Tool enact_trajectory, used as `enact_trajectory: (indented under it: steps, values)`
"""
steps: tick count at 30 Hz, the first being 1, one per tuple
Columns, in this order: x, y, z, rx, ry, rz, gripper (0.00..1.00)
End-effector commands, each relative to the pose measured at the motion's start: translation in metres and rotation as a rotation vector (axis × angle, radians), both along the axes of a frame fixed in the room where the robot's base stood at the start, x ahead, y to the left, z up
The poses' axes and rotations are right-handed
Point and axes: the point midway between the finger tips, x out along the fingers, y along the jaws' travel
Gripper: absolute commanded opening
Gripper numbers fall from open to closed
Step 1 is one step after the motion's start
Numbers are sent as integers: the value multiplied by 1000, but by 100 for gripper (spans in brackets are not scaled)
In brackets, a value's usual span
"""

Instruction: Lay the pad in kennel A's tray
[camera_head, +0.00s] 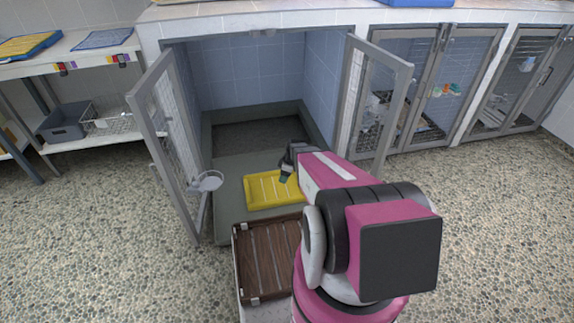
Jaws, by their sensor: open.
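The kennel in the middle stands open, with a grey tray (228,172) on its floor; the tray's back part is darker. A yellow pad (262,190) with pale stripes lies in the front part of the tray, looking flat. My gripper (287,178) is at the pad's right upper part, its jaws open. I cannot tell whether the fingertips touch the pad. My arm hides the pad's right end and the tray's front right part. No letter marking kennel A is readable.
Mesh doors stand open at left (170,130) and right (376,100); the left one carries a metal bowl (207,181). A brown slatted deck (265,262) is in front. Closed kennels (465,75) stand right. The speckled floor is clear.

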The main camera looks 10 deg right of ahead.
Motion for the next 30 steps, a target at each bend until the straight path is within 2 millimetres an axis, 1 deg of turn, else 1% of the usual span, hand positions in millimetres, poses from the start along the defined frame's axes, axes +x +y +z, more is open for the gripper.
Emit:
enact_trajectory:
  steps: [1,2,3,5,6,8,9,12,15,18,21,24,30]
  values:
    - [-20,5,32,-23,21,-74,62]
    - [-27,7,45,-36,35,-123,62]
    - [-36,10,63,-56,53,-192,62]
    - [-52,13,89,-86,77,-296,62]
    - [-62,15,106,-105,90,-367,62]
    - [-78,18,131,-134,109,-475,62]
    - [-89,20,147,-152,118,-548,62]
    - [-117,23,183,-195,137,-730,62]
    - [-140,25,213,-228,142,-890,62]
    - [-157,25,233,-251,144,-1015,62]
    - [-166,25,244,-261,142,-1094,62]
    - [-169,25,248,-267,141,-1129,62]
    - [-168,25,248,-267,142,-1136,62]
